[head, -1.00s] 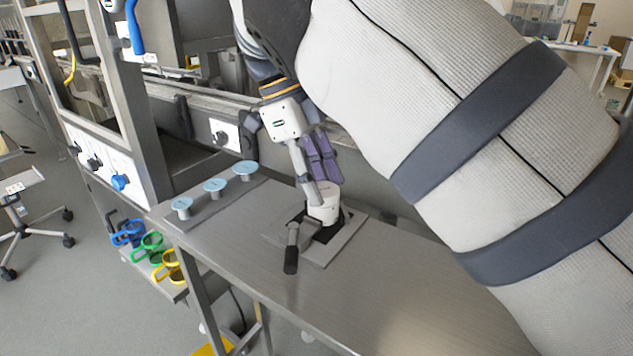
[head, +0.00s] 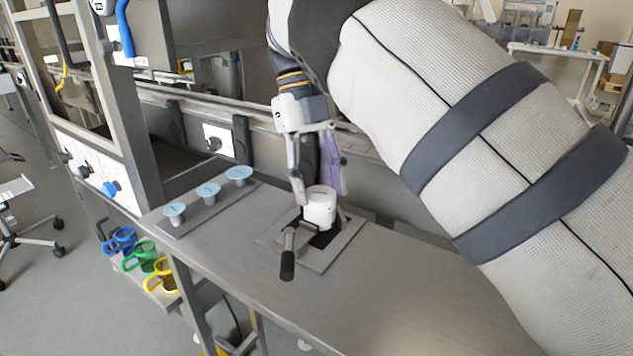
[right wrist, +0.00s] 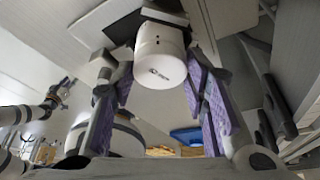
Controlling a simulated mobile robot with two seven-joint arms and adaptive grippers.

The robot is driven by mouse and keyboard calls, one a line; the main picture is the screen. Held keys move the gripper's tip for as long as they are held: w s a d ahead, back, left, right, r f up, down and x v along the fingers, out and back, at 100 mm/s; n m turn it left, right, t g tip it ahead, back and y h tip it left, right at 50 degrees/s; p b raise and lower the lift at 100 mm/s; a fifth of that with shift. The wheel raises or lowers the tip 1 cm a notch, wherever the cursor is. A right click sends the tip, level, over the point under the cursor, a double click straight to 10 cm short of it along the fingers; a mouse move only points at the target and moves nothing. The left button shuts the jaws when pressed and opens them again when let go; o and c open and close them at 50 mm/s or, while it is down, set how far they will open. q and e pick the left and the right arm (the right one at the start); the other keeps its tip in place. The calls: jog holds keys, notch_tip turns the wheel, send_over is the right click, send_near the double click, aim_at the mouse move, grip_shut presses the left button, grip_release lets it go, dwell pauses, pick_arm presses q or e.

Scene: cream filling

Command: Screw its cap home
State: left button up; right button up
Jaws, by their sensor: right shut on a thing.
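A white cylinder with a flat white top (head: 320,207) stands upright in a clamp fixture (head: 340,245) on the steel bench. I cannot make out a seam between its cap and its body. My right gripper (head: 320,188) reaches down from above, its purple-padded fingers on either side of the cylinder's top.
The fixture has a black-handled lever (head: 287,262) at its front. Three pale blue discs stand on posts on a plate (head: 212,213) to the left. Blue, green and yellow handled items (head: 145,256) sit on a lower shelf. The bench (head: 400,295) is clear at right.

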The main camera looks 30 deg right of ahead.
jog(key=o, duration=1.3)
jog(key=shift+r+n+p, duration=0.2)
jog(key=shift+n+p, duration=0.15)
jog(key=shift+n, duration=0.35)
jog(key=shift+a+n+h+p, duration=0.1)
jog(key=shift+n+h+p, duration=0.3)
jog(key=shift+n+h, duration=0.5)
jog(key=shift+n+p, duration=0.35)
jog(key=shift+n, duration=0.75)
pick_arm(q)
jog(key=w+r, duration=0.1)
jog(key=w+r+t, duration=0.1)
jog(key=shift+w+r, duration=0.2)
jog(key=shift+r, duration=0.1)
pick_arm(e)
jog(key=shift+f, duration=0.15)
jog(key=shift+n, duration=0.3)
